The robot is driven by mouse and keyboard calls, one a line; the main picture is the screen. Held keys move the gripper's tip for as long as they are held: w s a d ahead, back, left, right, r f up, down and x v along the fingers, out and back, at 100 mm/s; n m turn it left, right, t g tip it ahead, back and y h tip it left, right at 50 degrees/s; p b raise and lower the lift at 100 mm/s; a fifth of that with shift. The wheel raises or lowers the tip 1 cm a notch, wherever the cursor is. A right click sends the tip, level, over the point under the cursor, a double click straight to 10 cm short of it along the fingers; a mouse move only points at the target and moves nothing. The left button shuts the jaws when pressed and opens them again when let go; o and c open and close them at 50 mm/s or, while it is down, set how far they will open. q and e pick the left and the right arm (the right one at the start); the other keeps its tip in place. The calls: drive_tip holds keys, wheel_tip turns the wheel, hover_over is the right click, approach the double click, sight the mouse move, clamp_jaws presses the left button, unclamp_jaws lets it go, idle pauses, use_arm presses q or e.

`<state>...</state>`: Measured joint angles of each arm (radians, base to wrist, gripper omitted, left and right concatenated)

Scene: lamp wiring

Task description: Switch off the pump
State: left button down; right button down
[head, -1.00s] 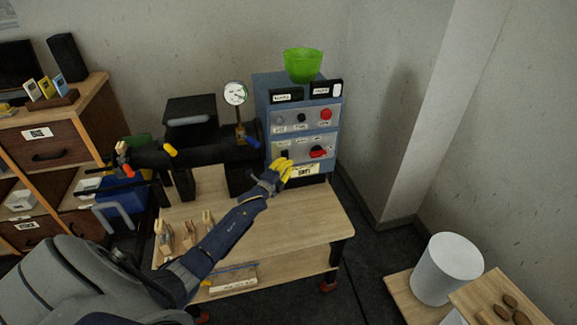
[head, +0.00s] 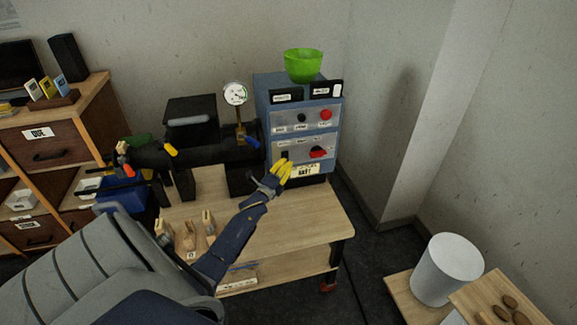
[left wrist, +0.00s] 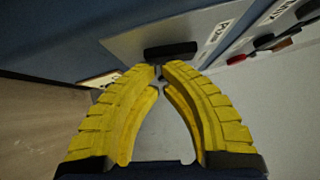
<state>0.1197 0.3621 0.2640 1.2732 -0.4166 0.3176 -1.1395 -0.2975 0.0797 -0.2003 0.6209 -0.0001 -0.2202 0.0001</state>
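The blue control cabinet (head: 262,100) stands at the back of the wooden bench. Its lower grey panel carries a black switch (head: 285,155) and a red knob (head: 318,152). In the left wrist view the black switch (left wrist: 170,50) lies just beyond the fingertips, beside a label that seems to read PUMP (left wrist: 217,36). My left gripper (head: 287,162) has yellow fingers, just below the switch in the head view. In the left wrist view its fingertips (left wrist: 161,68) come together with nothing held between them. Contact with the switch cannot be told. My right gripper is not in view.
A green bowl (head: 303,65) sits on the cabinet. A pressure gauge (head: 235,94) and black cylinder machinery stand left of it. Wooden pieces (head: 189,236) lie on the bench (head: 280,226). A white bin (head: 447,268) stands at the lower right.

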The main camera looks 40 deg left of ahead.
use_arm(q)
drive_tip(key=d+v, duration=0.3)
drive_tip(key=v, duration=0.9)
drive_tip(key=shift+r, duration=0.2)
